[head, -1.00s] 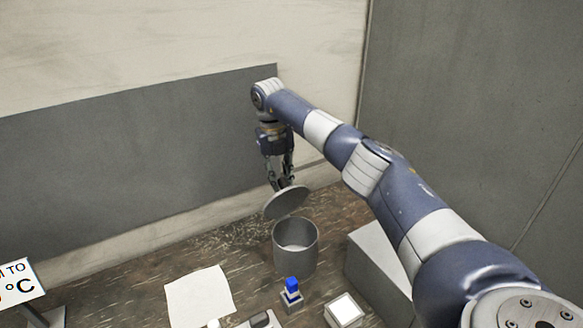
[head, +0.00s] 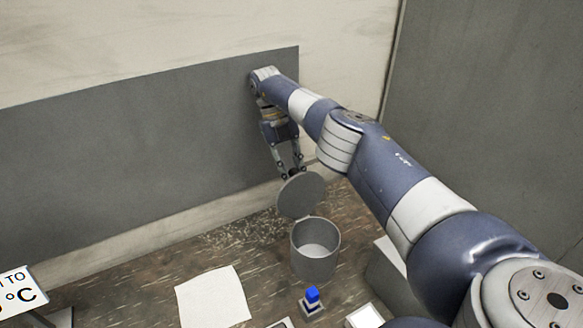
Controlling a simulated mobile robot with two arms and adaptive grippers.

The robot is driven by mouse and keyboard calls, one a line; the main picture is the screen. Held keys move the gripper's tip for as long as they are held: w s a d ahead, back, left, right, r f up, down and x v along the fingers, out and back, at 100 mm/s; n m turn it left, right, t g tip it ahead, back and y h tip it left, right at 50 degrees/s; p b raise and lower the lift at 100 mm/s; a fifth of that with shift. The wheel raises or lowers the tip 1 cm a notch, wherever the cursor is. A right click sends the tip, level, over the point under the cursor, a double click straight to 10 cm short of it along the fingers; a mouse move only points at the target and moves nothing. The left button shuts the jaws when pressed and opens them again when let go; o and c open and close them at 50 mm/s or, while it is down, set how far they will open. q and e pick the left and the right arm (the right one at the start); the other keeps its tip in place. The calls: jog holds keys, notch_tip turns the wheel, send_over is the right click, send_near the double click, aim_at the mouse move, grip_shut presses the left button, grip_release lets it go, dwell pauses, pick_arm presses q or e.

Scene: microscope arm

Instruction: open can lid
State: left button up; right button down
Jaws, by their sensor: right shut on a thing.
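A grey metal can (head: 316,262) stands upright on the brown table, its open mouth facing up and its inside looking empty. Its round grey lid (head: 301,196) is tilted steeply up above the can's far left rim. My right gripper (head: 291,172) reaches down from above and is shut on the lid at its upper edge. My left gripper is not in view.
A white sheet (head: 212,298) lies left of the can. A small blue-topped item (head: 313,297) stands in front of it, with a white-topped box (head: 365,317) nearby. A grey box (head: 386,277) is at the right, under my arm. A sign (head: 20,293) stands at the far left.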

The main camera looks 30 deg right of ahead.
jog(key=shift+a+f, duration=0.2)
jog(key=shift+f, duration=0.05)
jog(key=c, duration=1.4)
grip_release()
jog(key=shift+a+r, duration=0.1)
jog(key=shift+r, duration=0.1)
jog(key=shift+d+r, duration=0.2)
jog(key=shift+r, duration=0.4)
jog(key=shift+a+r, duration=0.15)
jog(key=shift+r, duration=2.05)
jog(key=shift+a+r, duration=0.1)
jog(key=shift+r, duration=2.05)
jog(key=shift+f, duration=0.1)
